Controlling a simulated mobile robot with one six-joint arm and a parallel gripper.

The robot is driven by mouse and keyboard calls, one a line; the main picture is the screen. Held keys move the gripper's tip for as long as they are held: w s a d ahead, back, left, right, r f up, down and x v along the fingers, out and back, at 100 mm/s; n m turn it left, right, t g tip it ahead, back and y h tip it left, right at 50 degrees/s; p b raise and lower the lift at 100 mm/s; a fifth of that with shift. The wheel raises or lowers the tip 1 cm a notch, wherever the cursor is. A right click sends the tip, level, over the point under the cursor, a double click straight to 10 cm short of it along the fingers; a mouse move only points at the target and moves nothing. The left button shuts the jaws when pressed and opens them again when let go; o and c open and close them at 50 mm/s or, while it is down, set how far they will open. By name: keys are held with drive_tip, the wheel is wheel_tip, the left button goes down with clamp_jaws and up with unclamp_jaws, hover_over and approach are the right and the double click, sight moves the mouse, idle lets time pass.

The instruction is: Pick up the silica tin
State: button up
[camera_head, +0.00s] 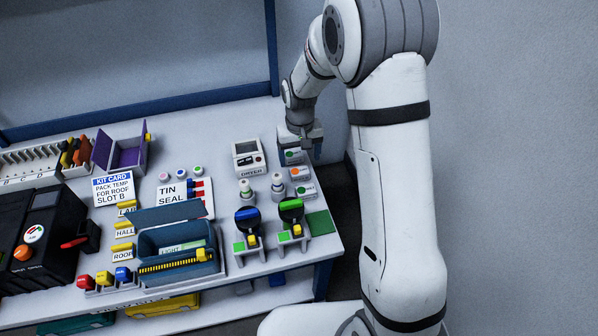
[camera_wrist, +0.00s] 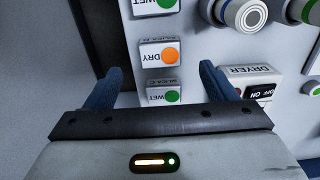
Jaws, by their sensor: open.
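Three small white silica tins stand in a row near the bench's right edge. In the wrist view, one has an orange dot and reads DRY (camera_wrist: 159,55). Another with a green dot reads WET (camera_wrist: 163,95), and a third WET tin is cut off at the top (camera_wrist: 155,5). In the head view, the orange-dot tin (camera_head: 299,174) is in the middle, with a green-dot tin in front (camera_head: 305,190) and one behind (camera_head: 293,156). My gripper (camera_wrist: 160,78) is open, its blue fingers either side of the rear WET tin in the picture. Contact and height are unclear.
A dryer box (camera_head: 249,158) stands just left of the rear tin; it also shows in the wrist view (camera_wrist: 262,84). Two white-and-grey bottles (camera_head: 247,190) stand left of the front tins. A green pad (camera_head: 320,223) lies in front. The bench's right edge is close by.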

sight(299, 171)
wheel_tip(299, 171, down, 7)
drive_tip(key=shift+r+b, duration=0.2)
drive_tip(key=shift+b, duration=0.6)
drive_tip(key=shift+r, duration=0.1)
drive_tip(key=c, duration=1)
drive_tip(key=shift+w, duration=0.1)
